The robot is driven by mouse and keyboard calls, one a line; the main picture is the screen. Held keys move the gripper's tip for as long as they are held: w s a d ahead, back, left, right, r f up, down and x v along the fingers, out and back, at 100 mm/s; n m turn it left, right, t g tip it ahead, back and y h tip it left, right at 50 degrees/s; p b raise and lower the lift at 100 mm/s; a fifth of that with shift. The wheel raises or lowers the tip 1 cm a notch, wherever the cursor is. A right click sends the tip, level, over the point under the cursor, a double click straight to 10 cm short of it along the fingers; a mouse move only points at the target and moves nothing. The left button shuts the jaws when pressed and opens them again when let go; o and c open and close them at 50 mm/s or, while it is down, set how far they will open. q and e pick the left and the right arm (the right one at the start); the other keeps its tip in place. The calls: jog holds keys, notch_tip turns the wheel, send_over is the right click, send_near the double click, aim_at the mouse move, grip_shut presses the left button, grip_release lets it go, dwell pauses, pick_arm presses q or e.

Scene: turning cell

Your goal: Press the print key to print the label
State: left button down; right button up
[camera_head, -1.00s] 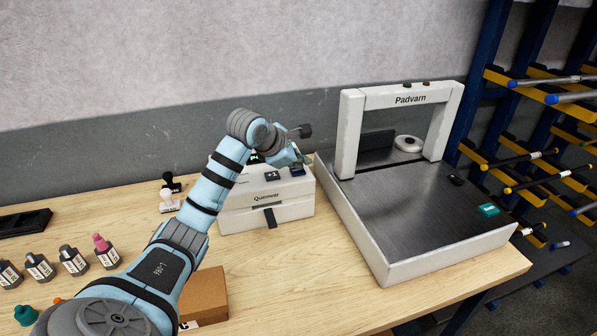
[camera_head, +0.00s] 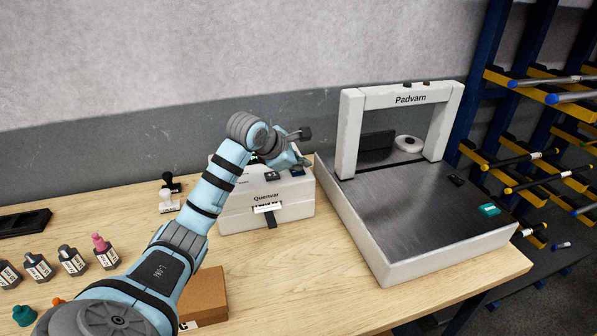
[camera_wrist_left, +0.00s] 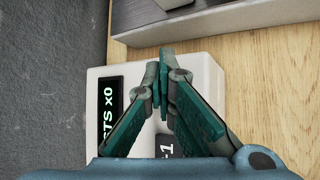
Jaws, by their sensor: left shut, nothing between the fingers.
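The white label printer (camera_head: 237,218), marked Quenvar, stands on the table behind my left forearm. A white label strip with dark print (camera_head: 267,208) sticks out of its front slot. Dark keys (camera_head: 272,176) show on its top. My left gripper (camera_wrist_left: 163,75) is shut and empty, its teal fingertips together over the printer top in the wrist view. In the head view it is at the right end of the printer top; I cannot tell whether it touches a key. The wrist view shows the display (camera_wrist_left: 108,103) and a key marked -1 (camera_wrist_left: 166,147). My right gripper is out of view.
The Padvarn machine (camera_head: 349,130) with its flat grey bed stands right of the printer. Bottles (camera_head: 73,260) and a cardboard box (camera_head: 205,293) are at the left and front. Bare table lies in front of the printer.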

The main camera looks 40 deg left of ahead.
aim_at(300, 173)
pick_arm(q)
jog(key=shift+r, duration=0.1)
jog(key=shift+r+p, duration=0.75)
jog(key=shift+p, duration=0.1)
notch_tip(300, 173, up, 5)
jog(key=p, duration=0.4)
dwell(0.6)
